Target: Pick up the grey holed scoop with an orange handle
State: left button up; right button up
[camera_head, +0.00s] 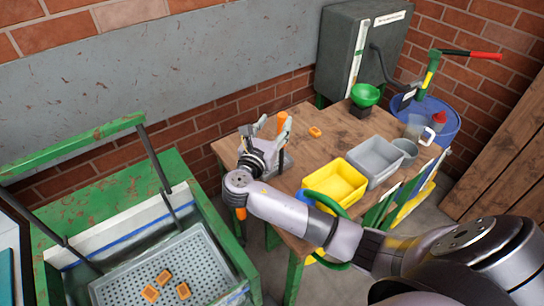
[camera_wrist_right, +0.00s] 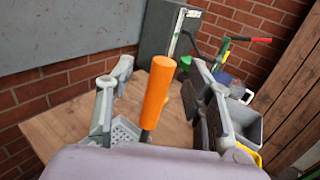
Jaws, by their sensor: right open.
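The grey holed scoop (camera_wrist_right: 124,131) is on the wooden table. Its orange handle (camera_wrist_right: 158,84) stands up, slightly tilted, in the right wrist view. The handle also shows in the head view as an orange upright bit (camera_head: 283,122), with the grey scoop partly hidden behind my gripper. My right gripper (camera_head: 262,140) is open over the table's left end. In the wrist view the handle stands between its two spread fingers, apart from both as far as I can see. My left gripper is not in view.
A green-framed machine (camera_head: 205,215) at the left holds a perforated tray (camera_head: 200,255) with orange pieces. A wall is behind.

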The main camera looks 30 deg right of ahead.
aim_at(281, 120)
jog(key=shift+w+d, duration=0.2)
jog(key=shift+d, duration=0.2)
jog(key=p+x, duration=0.1)
jog(key=x, duration=0.1)
jog(key=f+p+x, duration=0.1)
jog(key=x, duration=0.2)
jog(key=shift+s+d, duration=0.1)
jog(key=shift+s, duration=0.15)
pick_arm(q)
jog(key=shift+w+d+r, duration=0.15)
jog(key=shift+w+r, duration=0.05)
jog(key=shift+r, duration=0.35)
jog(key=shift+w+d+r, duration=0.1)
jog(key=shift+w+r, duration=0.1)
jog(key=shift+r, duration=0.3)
pick_arm(e)
jog(key=shift+c, duration=0.5)
jog(key=shift+c, duration=0.6)
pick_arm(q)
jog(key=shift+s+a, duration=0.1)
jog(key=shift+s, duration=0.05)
pick_arm(e)
grip_shut()
